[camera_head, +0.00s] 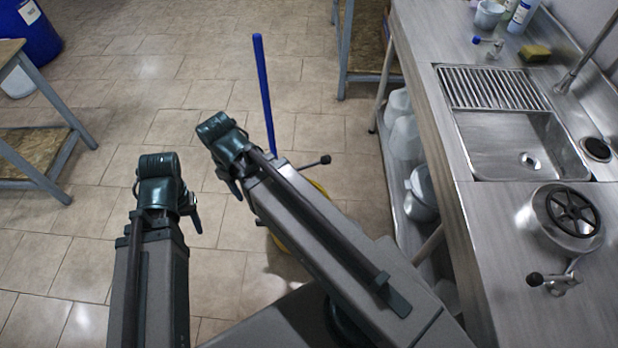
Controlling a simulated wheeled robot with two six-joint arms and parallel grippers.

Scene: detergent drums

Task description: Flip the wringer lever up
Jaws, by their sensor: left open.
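The wringer lever (312,163) is a thin dark rod with a black knob at its right end. It sticks out to the right from behind my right arm, close to the floor-level mop bucket. Only slivers of the yellow bucket (319,188) show; my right arm hides most of it and the wringer. My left gripper (190,208) is at the dark green end of the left arm, left of the lever and well apart from it. It is open and empty. My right gripper (236,188) is mostly hidden by its own arm, so its jaws cannot be read.
A blue mop handle (264,90) stands up behind my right arm. A steel counter with a sink (525,145) runs along the right, with white jugs (404,137) on its lower shelf. A wooden-shelved table (35,150) and blue drum (28,35) are at left. Tiled floor between is clear.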

